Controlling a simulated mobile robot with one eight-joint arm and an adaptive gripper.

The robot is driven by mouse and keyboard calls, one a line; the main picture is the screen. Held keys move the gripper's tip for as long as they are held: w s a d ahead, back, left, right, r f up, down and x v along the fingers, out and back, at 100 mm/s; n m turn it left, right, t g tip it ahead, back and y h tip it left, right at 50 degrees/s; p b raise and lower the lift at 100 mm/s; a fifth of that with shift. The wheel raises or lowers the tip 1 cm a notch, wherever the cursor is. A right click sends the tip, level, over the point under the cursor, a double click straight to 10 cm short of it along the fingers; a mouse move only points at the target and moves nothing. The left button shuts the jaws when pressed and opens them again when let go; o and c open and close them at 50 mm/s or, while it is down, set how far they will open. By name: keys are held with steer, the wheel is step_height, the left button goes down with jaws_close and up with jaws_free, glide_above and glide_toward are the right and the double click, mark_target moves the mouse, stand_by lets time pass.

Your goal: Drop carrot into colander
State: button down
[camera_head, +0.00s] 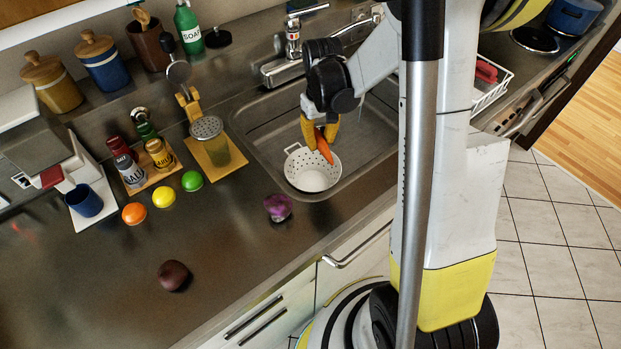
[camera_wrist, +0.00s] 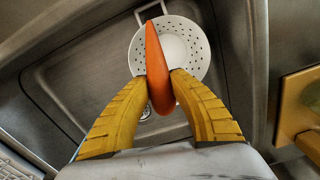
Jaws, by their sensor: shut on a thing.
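The orange carrot (camera_head: 323,147) is held between the yellow fingers of my gripper (camera_head: 320,129). In the wrist view the carrot (camera_wrist: 156,68) lies between the two fingertips (camera_wrist: 159,82), which are shut on it, with its narrow end pointing away from my wrist. The white colander (camera_head: 313,174) with holes in its wall sits in the sink basin. The carrot is in front of the colander's upper part in the head view, with its lower end over the opening. The wrist view also shows the colander (camera_wrist: 183,45) beyond the carrot. The colander's visible inside is empty.
The steel sink (camera_head: 262,128) surrounds the colander, with a faucet (camera_head: 292,48) behind it. A purple-topped turnip (camera_head: 277,207) and a dark beet (camera_head: 173,275) lie on the counter. A white dish rack (camera_head: 490,87) stands right.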

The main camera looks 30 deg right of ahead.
step_height(320, 180, down, 4)
steer(key=shift+a+b, duration=0.1)
steer(key=shift+b, duration=1.05)
steer(key=c, duration=1.2)
jaws_free()
steer(key=shift+o, duration=0.2)
steer(key=shift+r, duration=0.1)
step_height(320, 180, up, 12)
steer(key=shift+f, duration=0.1)
